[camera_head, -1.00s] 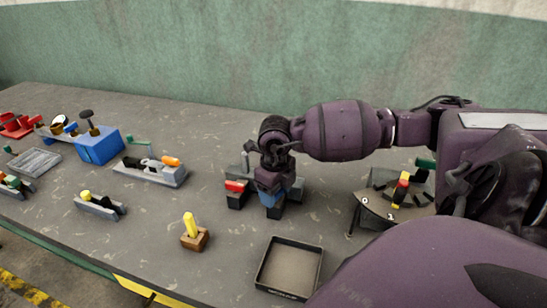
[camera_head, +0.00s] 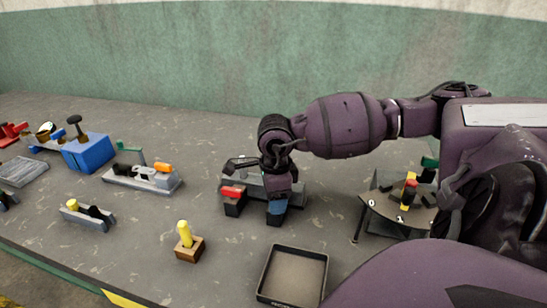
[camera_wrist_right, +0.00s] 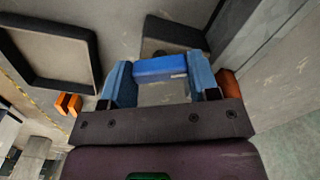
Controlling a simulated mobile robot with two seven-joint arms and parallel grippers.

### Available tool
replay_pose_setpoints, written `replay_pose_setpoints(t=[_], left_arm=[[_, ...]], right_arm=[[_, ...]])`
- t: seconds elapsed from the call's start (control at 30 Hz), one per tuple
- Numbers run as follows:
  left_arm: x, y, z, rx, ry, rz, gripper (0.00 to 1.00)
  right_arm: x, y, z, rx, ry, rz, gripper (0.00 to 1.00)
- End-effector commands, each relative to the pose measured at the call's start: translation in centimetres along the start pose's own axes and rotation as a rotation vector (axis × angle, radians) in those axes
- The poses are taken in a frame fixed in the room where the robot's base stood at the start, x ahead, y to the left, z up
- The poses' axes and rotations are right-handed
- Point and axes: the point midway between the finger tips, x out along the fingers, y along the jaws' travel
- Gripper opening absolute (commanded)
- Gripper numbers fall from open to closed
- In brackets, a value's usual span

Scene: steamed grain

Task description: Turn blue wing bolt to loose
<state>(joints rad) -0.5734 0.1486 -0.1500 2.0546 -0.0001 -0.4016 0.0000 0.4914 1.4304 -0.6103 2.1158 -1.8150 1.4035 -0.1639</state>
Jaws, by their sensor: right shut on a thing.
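The blue wing bolt (camera_wrist_right: 160,68) shows in the right wrist view as a blue bar between the two blue fingers of my right gripper (camera_wrist_right: 160,78). The gripper is shut on it. In the head view my right gripper (camera_head: 277,208) points down at the grey fixture (camera_head: 256,186) in the middle of the table. There the gripper and wrist hide the bolt, so I cannot tell its turn angle. My left gripper is in neither view.
A red-topped black block (camera_head: 233,198) stands close left of the gripper. An open tray (camera_head: 294,249) lies in front, with a yellow peg on a wooden block (camera_head: 189,242) to its left. A small stand (camera_head: 398,216) is at right. Several fixtures fill the left side.

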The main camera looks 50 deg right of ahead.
Motion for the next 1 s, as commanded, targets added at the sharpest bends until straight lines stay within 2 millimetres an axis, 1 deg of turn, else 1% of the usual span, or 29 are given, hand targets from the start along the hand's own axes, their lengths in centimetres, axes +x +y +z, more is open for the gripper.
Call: replay_pose_setpoints(t=[0.2,0.4,0.7,0.73,0.8,0.9,1.0], left_arm=[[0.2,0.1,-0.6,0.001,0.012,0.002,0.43],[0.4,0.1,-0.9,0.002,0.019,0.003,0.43],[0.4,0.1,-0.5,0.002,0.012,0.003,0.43],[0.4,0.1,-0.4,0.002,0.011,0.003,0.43],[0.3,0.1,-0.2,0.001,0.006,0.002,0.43],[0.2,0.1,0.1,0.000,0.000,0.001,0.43],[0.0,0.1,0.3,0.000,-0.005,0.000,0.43]], right_arm=[[-0.1,-0.1,0.0,-0.064,-0.002,-0.002,0.32],[-0.2,-0.1,0.0,-0.083,-0.002,-0.003,0.32],[-0.2,-0.1,0.1,-0.084,-0.002,-0.004,0.32],[-0.2,-0.1,0.1,-0.084,-0.002,-0.004,0.57],[-0.2,-0.1,0.0,-0.084,-0.002,-0.004,0.68],[-0.1,-0.1,0.0,-0.083,-0.001,-0.003,0.81],[-0.1,0.0,0.0,-0.082,-0.001,-0.002,0.81]])
